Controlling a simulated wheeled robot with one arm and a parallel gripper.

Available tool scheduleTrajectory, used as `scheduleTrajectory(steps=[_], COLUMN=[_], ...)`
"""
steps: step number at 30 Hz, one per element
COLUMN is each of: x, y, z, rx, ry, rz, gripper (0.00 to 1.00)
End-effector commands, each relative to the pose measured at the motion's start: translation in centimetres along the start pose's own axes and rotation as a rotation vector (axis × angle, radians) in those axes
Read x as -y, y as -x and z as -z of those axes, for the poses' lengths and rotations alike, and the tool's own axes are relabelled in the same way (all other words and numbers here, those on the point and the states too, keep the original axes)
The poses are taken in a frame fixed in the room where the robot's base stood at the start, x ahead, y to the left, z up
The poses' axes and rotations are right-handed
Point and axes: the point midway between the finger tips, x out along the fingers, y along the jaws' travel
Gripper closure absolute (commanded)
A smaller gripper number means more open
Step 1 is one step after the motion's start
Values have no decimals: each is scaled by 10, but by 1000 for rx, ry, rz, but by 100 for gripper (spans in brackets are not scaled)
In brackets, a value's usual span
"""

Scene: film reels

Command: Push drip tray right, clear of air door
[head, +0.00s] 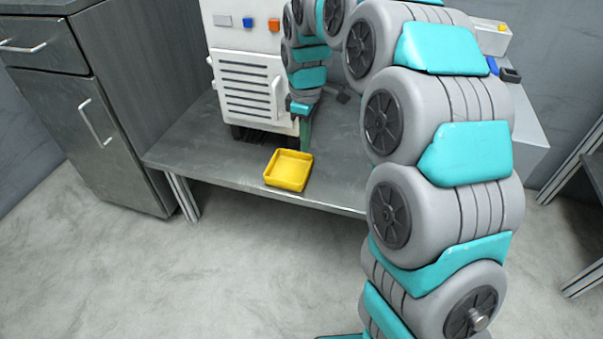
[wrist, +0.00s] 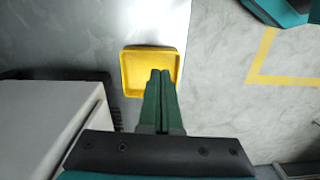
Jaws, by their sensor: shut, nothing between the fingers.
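The yellow drip tray (head: 288,182) is a shallow square tray, flat on the grey bench near its front edge. It stands in front of the lower right of the louvred air door (head: 250,92), which looks shut on the white machine. My gripper (head: 305,147) points down just behind the tray's right rear corner, beside the door's handle side. In the wrist view my shut green fingers (wrist: 160,72) are empty and overlap the tray (wrist: 136,66) in the picture. I cannot tell whether they touch it.
The grey bench (head: 215,150) is bare left of the tray; its front edge lies close before the tray. The white machine (wrist: 45,115) is at lower left in the wrist view. A grey cabinet (head: 100,100) stands left. My arm hides much of the bench's right side.

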Motion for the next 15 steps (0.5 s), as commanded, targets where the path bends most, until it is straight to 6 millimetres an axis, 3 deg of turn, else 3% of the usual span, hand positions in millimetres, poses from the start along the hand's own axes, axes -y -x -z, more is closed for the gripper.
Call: scheduleTrajectory(steps=[5,11,15], x=[-14,-14,-14], y=[-12,-21,-38], z=[13,14,13], rx=[-2,0,0], ry=[52,57,57], rz=[-9,-8,-7], gripper=[100,100,100])
